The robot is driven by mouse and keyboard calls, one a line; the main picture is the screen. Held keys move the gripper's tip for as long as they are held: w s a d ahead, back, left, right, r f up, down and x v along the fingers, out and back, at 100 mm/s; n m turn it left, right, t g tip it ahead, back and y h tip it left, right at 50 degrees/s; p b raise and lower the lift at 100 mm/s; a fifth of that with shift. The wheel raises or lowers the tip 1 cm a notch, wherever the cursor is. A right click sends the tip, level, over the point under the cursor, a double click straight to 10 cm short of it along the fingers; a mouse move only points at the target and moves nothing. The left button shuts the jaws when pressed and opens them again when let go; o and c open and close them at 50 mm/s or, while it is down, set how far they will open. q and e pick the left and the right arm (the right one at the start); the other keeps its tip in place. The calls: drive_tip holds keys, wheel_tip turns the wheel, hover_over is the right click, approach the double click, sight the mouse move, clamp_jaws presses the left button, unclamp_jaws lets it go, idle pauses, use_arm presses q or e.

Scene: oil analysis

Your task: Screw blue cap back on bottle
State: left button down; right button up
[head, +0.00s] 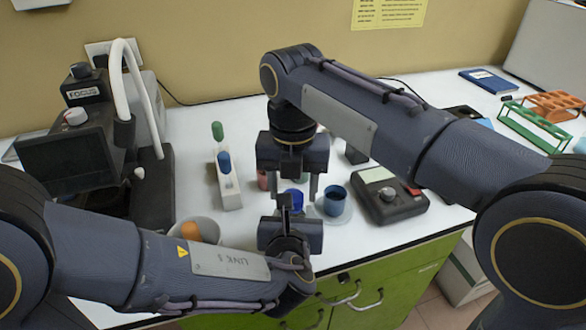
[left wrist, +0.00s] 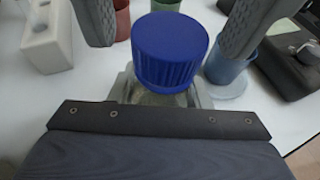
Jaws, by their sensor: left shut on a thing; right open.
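The blue cap (head: 292,198) sits on top of the bottle. It shows large in the left wrist view (left wrist: 170,52), with the glass bottle (left wrist: 162,98) mostly hidden beneath it. My left gripper (head: 288,212) is shut on the bottle, below the cap; its grey fingers also show in the left wrist view (left wrist: 162,90). My right gripper (head: 294,186) points down from above. Its open fingers, seen also in the left wrist view (left wrist: 174,40), stand on either side of the cap, apart from it. Whether the cap is threaded tight cannot be seen.
A blue cup on a saucer (head: 335,202) stands just right. A white rack (head: 229,188) with green and blue-topped items is left. A dark device (head: 388,195) sits right, and a black instrument (head: 80,150) far left. A pale bowl (head: 205,232) is near the front edge.

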drive_tip(key=shift+f, duration=0.45)
drive_tip(key=c, duration=1)
drive_tip(key=m, duration=0.5)
drive_tip(key=shift+m, duration=0.4)
drive_tip(key=m, duration=0.3)
drive_tip(key=shift+m, duration=0.4)
drive_tip(key=o, duration=1.1)
